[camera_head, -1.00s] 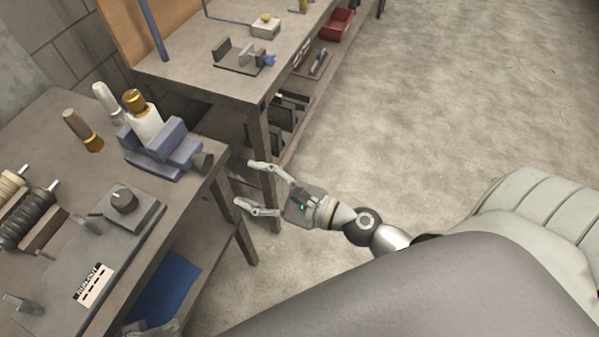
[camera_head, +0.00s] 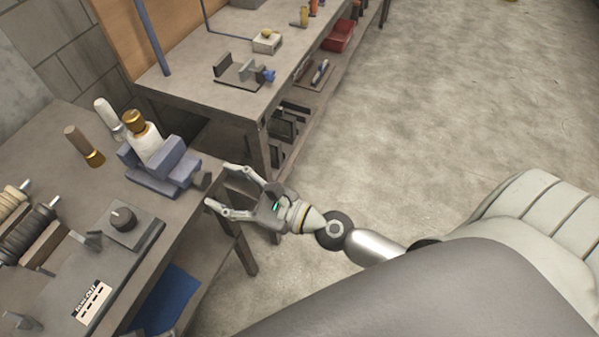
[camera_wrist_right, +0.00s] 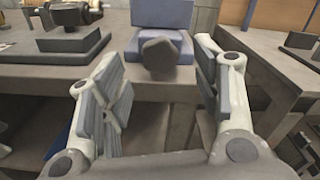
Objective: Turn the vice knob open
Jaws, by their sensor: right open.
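The blue-grey vice (camera_head: 163,168) stands at the right edge of the near workbench. Its dark grey knob (camera_head: 201,180) sticks out past that edge, towards my right gripper. My right gripper (camera_head: 217,186) is open and empty, its fingertips close to the knob. In the right wrist view the vice (camera_wrist_right: 161,22) is at the top, and the knob (camera_wrist_right: 160,55) lies ahead between the two spread fingers (camera_wrist_right: 160,95). I see no finger touching it. My left gripper is not in view.
The near bench (camera_head: 128,277) also holds a white bottle with a gold cap (camera_head: 142,135), other bottles, spools (camera_head: 30,232) and a block with a round dial (camera_head: 123,219). A second bench (camera_head: 190,90) stands behind. The floor to the right is clear.

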